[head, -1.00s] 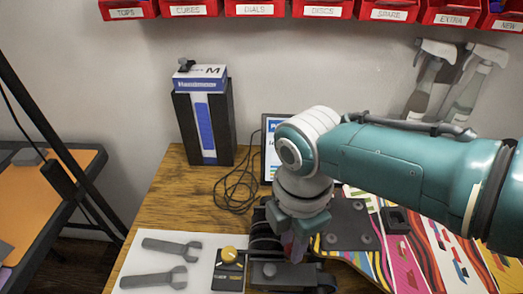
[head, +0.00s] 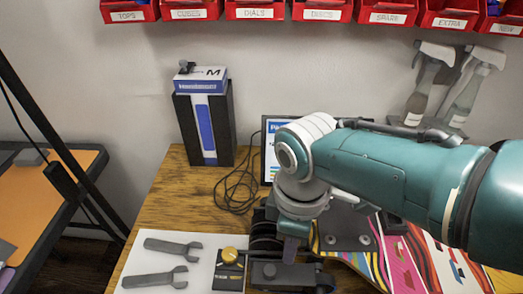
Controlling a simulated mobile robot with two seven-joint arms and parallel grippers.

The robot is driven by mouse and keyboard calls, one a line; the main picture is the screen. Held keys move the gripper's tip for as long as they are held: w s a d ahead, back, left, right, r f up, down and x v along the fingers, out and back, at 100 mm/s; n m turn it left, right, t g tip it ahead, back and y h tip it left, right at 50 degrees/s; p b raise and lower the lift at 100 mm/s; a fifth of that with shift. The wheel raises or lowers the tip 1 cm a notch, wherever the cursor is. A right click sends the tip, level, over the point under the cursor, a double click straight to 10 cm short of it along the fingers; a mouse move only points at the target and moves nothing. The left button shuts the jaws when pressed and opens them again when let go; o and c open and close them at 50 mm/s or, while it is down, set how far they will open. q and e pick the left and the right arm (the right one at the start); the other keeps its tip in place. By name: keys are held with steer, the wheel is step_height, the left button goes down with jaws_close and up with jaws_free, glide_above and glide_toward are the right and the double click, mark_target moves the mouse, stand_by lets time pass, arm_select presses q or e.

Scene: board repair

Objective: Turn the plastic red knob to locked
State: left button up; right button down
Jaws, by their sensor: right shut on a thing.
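My right gripper (head: 290,246) points down at the black vise-like fixture (head: 268,274) at the front of the wooden table. It is shut, seen nearly edge-on, with a dark purplish part at its tip. The red knob is hidden behind the gripper and wrist, at the place where the gripper is shut. Which way the knob points cannot be seen. My left gripper is not in view.
A yellow knob (head: 229,254) on a small black box stands left of the fixture. Two grey wrenches (head: 160,278) lie on a white sheet. A black stand with a blue-white box (head: 202,83) and a screen (head: 272,140) stand behind. Red bins (head: 254,12) hang above.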

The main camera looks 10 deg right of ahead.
stand_by(0.6)
steer(key=c, duration=1)
jaws_free()
step_height(320, 180, up, 10)
steer(key=p, duration=0.6)
